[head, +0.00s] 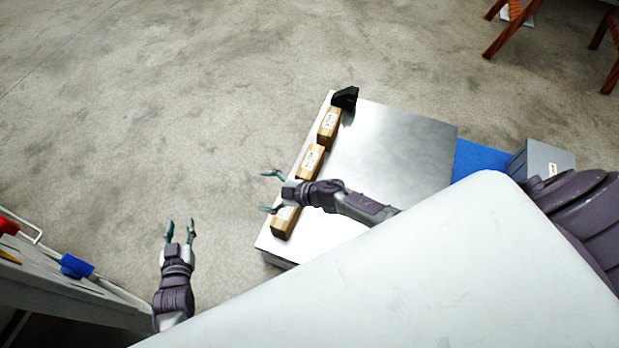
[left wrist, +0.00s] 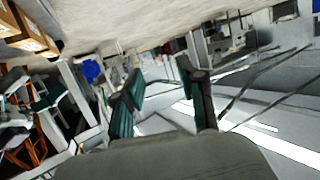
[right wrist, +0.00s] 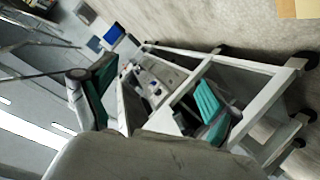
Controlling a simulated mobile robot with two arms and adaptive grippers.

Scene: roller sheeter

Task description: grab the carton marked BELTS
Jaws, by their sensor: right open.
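Three brown cartons with white labels stand in a row along the left edge of a shiny metal table (head: 400,135) in the head view: a far carton (head: 329,122), a middle carton (head: 311,160) and a near carton (head: 284,224). The labels are too small to read, so I cannot tell which is marked BELTS. My right gripper (head: 268,192) is open and empty, above the table's left edge by the near carton, partly covering it. My left gripper (head: 180,224) is open and empty over the floor, left of the table. Cartons (left wrist: 32,30) also show in the left wrist view.
A black object (head: 345,97) sits at the table's far corner. A blue surface (head: 480,160) and a grey bin (head: 541,158) are to the right. A cart (head: 60,290) with red and blue items stands at the lower left. The floor left of the table is clear.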

